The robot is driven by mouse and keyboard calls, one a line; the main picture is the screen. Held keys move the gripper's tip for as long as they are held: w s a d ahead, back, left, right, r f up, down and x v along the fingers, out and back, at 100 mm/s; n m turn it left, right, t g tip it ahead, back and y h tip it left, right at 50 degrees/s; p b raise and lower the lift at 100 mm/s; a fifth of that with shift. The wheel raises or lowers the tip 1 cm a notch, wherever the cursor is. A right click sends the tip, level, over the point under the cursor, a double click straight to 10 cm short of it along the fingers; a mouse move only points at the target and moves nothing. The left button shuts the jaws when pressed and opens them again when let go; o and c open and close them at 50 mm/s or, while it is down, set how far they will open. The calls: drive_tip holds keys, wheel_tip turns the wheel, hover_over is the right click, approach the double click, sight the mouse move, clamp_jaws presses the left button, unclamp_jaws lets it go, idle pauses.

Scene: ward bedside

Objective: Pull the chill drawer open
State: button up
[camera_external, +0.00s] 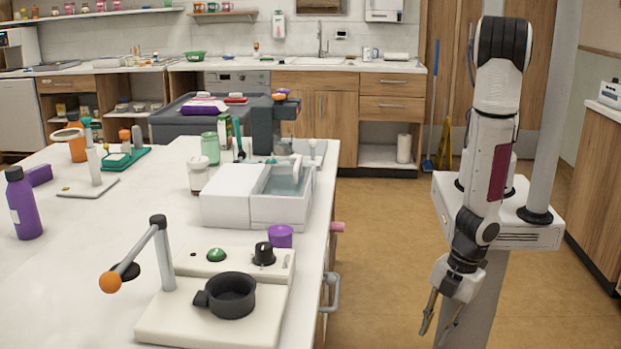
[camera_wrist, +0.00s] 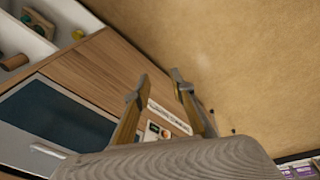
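My gripper (camera_external: 440,322) hangs low at the right, pointing down over the floor, apart from the counter. It also shows in the wrist view (camera_wrist: 160,78), with its two fingers spread and nothing between them. A grey bar handle (camera_external: 332,292) sticks out from the counter's right side, to the left of my gripper. In the wrist view, a wooden front with a dark panel (camera_wrist: 60,115) lies left of my fingers, with a pale handle (camera_wrist: 48,150) at its lower edge. I cannot tell for certain which of these is the chill drawer.
The white counter (camera_external: 60,285) holds a white box (camera_external: 232,195), a cream device with a black cup (camera_external: 231,295), and a purple bottle (camera_external: 24,204). A pink cylinder (camera_external: 337,227) sticks out at the counter's side. Floor (camera_external: 385,235) between counter and arm is clear.

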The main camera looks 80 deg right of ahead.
wheel_tip(320, 180, down, 4)
drive_tip(key=w+d+n+t, duration=0.2)
drive_tip(key=w+t, duration=0.1)
drive_tip(key=n+t, duration=0.5)
drive_tip(key=t, duration=0.5)
approach(336, 289)
drive_tip(key=shift+w+a+f+h, duration=0.15)
drive_tip(key=shift+w+f, duration=0.15)
drive_tip(key=shift+w, duration=0.2)
drive_tip(key=shift+w+a+f+h, duration=0.15)
drive_tip(key=shift+w+f, duration=0.1)
drive_tip(key=shift+w, duration=0.25)
drive_tip(key=shift+w+d, duration=0.1)
drive_tip(key=shift+x, duration=3.85)
clamp_jaws()
